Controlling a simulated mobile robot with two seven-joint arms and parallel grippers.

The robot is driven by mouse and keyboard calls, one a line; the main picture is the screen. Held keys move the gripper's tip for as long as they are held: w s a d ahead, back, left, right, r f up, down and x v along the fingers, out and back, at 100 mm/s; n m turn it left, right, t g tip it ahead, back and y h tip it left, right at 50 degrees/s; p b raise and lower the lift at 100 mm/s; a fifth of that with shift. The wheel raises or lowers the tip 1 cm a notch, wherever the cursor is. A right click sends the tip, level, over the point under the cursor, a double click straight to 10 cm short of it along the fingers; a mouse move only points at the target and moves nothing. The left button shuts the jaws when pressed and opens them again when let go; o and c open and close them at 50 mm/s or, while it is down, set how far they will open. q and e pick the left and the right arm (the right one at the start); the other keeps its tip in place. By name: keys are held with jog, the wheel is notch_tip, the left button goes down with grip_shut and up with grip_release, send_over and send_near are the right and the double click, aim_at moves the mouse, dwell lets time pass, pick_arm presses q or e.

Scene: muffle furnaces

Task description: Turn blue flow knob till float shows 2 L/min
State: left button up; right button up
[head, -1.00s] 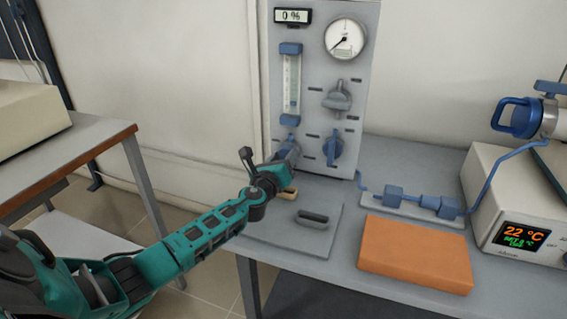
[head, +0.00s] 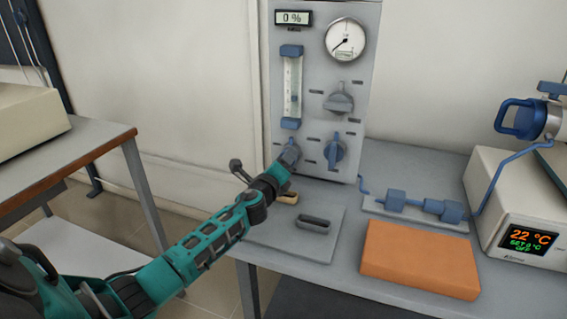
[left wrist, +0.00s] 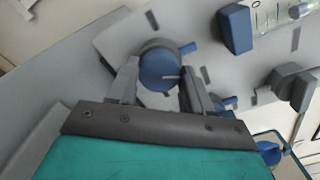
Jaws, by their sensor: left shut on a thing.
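The blue flow knob (head: 288,153) sits low on the left of the grey panel, mostly behind my gripper in the head view. In the left wrist view its round blue face (left wrist: 160,68), with a pale mark on its right side, is between my two fingers. My left gripper (head: 284,160) is shut on this knob; its fingers (left wrist: 158,82) sit on either side of it. The flow tube (head: 292,88) with blue end blocks stands upright above the knob. Its float is too small to read. My right gripper is in neither view.
The panel also carries a 0 % display (head: 293,17), a round gauge (head: 346,40), a grey knob (head: 339,102) and a blue valve handle (head: 335,151). An orange block (head: 420,258), a grey handled plate (head: 290,240) and a furnace (head: 510,190) are on the bench.

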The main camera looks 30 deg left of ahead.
pick_arm(q)
jog(key=o, duration=1)
jog(key=shift+o, duration=0.2)
jog(key=p+v, duration=0.1)
jog(key=v, duration=1.2)
jog(key=shift+a, duration=0.1)
